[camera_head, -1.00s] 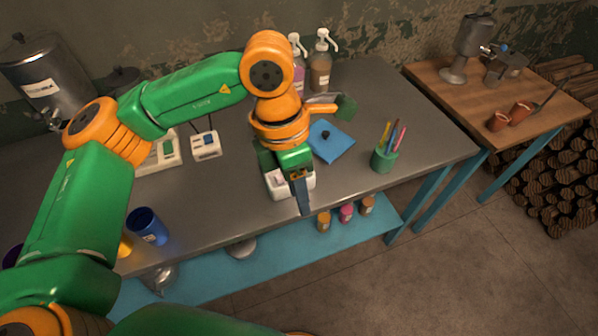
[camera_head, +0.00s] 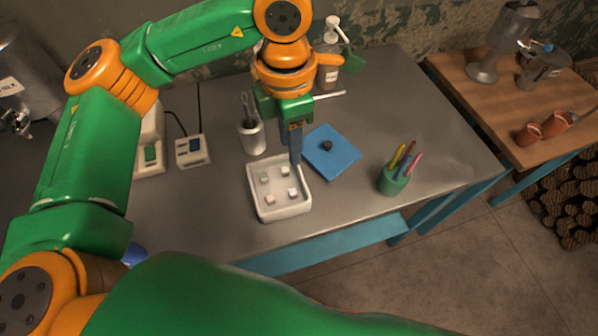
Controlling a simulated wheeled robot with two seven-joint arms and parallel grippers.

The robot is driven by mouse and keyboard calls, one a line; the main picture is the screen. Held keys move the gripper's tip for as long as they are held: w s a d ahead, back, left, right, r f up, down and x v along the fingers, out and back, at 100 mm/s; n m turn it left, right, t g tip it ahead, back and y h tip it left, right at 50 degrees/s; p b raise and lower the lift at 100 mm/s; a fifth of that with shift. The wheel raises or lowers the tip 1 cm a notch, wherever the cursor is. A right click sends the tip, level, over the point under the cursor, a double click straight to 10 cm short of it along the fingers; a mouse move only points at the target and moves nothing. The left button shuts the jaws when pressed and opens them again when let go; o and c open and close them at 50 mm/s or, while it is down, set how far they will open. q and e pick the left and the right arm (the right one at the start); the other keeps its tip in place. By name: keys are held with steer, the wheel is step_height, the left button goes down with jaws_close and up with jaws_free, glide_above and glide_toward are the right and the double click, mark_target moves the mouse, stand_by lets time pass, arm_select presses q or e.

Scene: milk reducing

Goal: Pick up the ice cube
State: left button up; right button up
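Several small ice cubes (camera_head: 285,171) in pale green, white and pinkish tones lie apart from each other in a white tray (camera_head: 282,214) on the grey table. My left gripper (camera_head: 296,160) points down at the tray's back right edge, beside the blue lid. Its fingers line up in this view, so the gap between them is hidden. No cube shows between them. My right gripper is out of view.
A blue lid (camera_head: 345,161) with a black knob lies right of the tray. A white cup (camera_head: 252,138) with utensils stands behind it. A green pen holder (camera_head: 393,182) stands near the right table edge. A switch box (camera_head: 194,151) sits to the left.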

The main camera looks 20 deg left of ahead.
arm_select(q)
step_height(320, 180, down, 4)
steer(key=w+b, duration=0.1)
steer(key=b, duration=0.8)
glide_above(294, 191)
steer(key=f, duration=0.6)
steer(key=shift+s+a+f, duration=0.1)
steer(key=shift+s, duration=0.3)
steer(key=shift+w+f, duration=0.15)
steer(key=shift+f, duration=0.4)
step_height(294, 191, down, 5)
steer(key=shift+w+f+p, duration=0.15)
steer(key=shift+f+p, duration=0.05)
steer(key=shift+p, duration=0.95)
steer(key=shift+w+f, duration=0.1)
steer(key=shift+f, duration=0.15)
jaws_close()
